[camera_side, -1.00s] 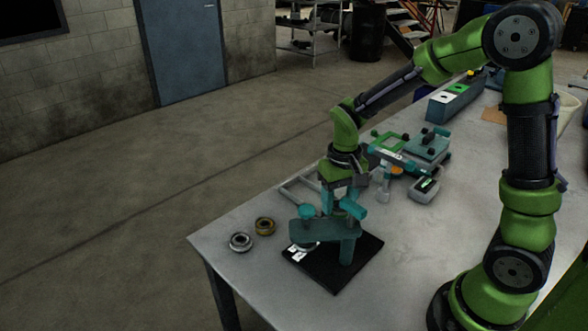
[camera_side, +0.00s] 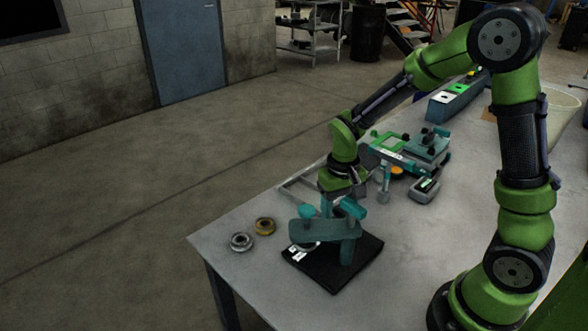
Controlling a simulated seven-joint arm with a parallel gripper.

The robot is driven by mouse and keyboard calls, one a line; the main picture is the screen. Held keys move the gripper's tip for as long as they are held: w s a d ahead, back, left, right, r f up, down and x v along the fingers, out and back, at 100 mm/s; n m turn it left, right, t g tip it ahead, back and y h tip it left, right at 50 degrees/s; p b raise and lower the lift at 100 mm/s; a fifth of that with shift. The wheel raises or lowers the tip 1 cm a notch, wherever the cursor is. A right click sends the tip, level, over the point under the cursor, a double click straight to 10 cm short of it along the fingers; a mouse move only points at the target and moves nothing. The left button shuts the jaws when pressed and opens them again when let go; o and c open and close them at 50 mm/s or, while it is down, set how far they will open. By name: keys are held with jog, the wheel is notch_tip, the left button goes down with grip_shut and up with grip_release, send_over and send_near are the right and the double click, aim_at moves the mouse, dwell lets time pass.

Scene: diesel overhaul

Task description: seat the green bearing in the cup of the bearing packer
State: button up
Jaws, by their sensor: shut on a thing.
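The teal bearing packer (camera_side: 325,232) stands on a black base plate (camera_side: 322,279) near the table's front left corner. Its upper arm hides the cup. My gripper (camera_side: 328,208) points down just behind and above the packer's upper arm. Its fingers are partly hidden by the packer. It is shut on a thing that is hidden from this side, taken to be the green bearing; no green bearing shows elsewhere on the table. I cannot tell whether the held thing touches the cup.
A green and teal fixture (camera_side: 410,148) and a small grey device (camera_side: 426,190) stand farther back. The table's front left corner is clear.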

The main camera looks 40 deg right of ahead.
jog(key=shift+f, duration=0.45)
jog(key=o, duration=1.4)
jog(key=shift+c, duration=0.2)
jog(key=shift+r, duration=3.5)
jog(key=shift+r, duration=2)
